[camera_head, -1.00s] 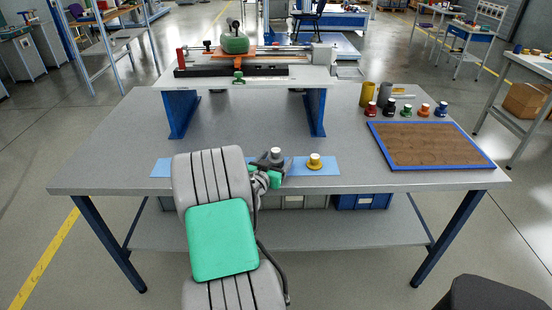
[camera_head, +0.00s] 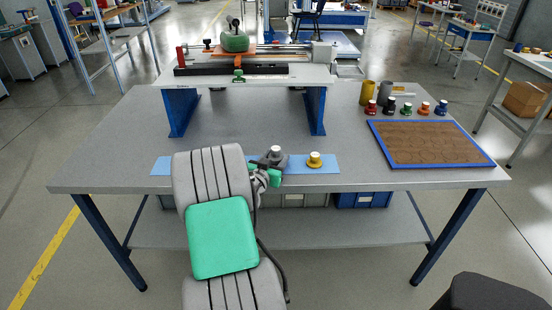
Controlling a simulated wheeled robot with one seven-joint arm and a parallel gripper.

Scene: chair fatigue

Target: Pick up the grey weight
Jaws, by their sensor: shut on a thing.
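The grey weight (camera_head: 275,152) has a pale knob on top and stands upright over the blue strip (camera_head: 325,167) at the table's front edge. My gripper (camera_head: 272,163) is shut on it, coming from the front left. The fingers and the weight's lower part are partly hidden by my wrist, so I cannot tell whether its base touches the strip.
A raised test rig (camera_head: 250,68) on blue legs stands behind. Several small coloured weights (camera_head: 406,109) stand at the back right, behind a brown board with a blue frame (camera_head: 497,165). The middle of the grey table (camera_head: 250,120) is clear.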

